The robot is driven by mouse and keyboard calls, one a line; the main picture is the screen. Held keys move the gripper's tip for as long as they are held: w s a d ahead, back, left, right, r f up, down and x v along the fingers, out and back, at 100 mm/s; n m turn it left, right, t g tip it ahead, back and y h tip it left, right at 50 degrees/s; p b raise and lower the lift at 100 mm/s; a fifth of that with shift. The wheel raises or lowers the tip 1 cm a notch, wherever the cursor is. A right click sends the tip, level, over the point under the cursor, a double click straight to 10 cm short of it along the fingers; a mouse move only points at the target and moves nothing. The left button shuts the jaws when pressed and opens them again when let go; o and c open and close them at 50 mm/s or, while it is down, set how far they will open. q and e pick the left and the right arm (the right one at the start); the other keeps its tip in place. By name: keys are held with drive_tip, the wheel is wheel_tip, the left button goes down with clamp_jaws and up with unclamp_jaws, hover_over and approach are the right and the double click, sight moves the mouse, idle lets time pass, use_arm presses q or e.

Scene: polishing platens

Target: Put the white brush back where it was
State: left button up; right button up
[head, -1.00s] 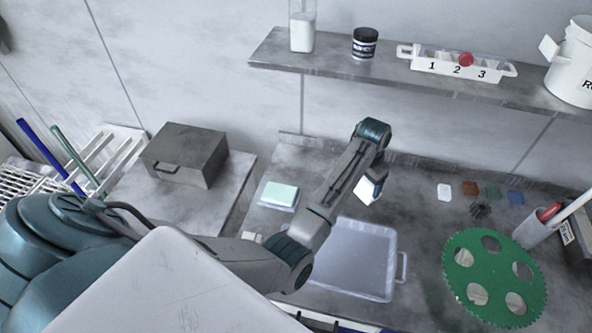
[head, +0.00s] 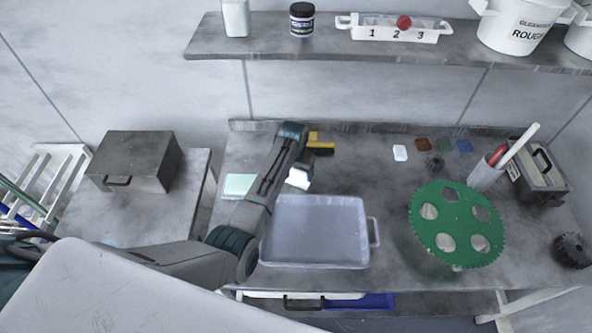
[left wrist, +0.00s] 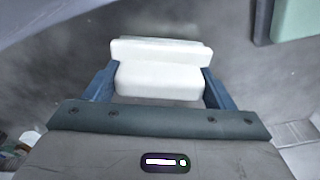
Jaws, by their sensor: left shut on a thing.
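The white brush (left wrist: 160,75) is a white block with a wider ridge along its far side. In the left wrist view it sits between the two blue fingers of my left gripper (left wrist: 157,88), which are shut on it. In the head view the brush (head: 299,179) shows as a small white piece under my left gripper (head: 302,168). It is near the back left edge of the grey tray (head: 310,262); its exact height is unclear. A yellow and black item (head: 321,139) lies behind it, partly hidden by the arm. My right gripper is not in view.
A pale green block (head: 238,185) lies left of the tray. To the right are a green holed disc (head: 449,208), small coloured pads (head: 422,145), a cup (head: 484,176) and a dark caddy (head: 540,178). A shelf (head: 270,46) with containers runs above. A metal box (head: 136,160) stands left.

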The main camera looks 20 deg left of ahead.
sight(295, 181)
use_arm(q)
drive_tip(key=shift+f, duration=0.45)
drive_tip(key=o, duration=0.9)
drive_tip(key=shift+o, duration=0.2)
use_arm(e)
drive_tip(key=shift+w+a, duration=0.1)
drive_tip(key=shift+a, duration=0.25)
use_arm(q)
drive_tip(key=shift+r, duration=0.1)
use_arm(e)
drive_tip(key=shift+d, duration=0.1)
use_arm(q)
drive_tip(key=shift+r, duration=0.2)
wheel_tip(295, 181, up, 12)
drive_tip(key=s+b, duration=0.1)
drive_tip(key=b, duration=0.1)
drive_tip(key=shift+s, duration=0.2)
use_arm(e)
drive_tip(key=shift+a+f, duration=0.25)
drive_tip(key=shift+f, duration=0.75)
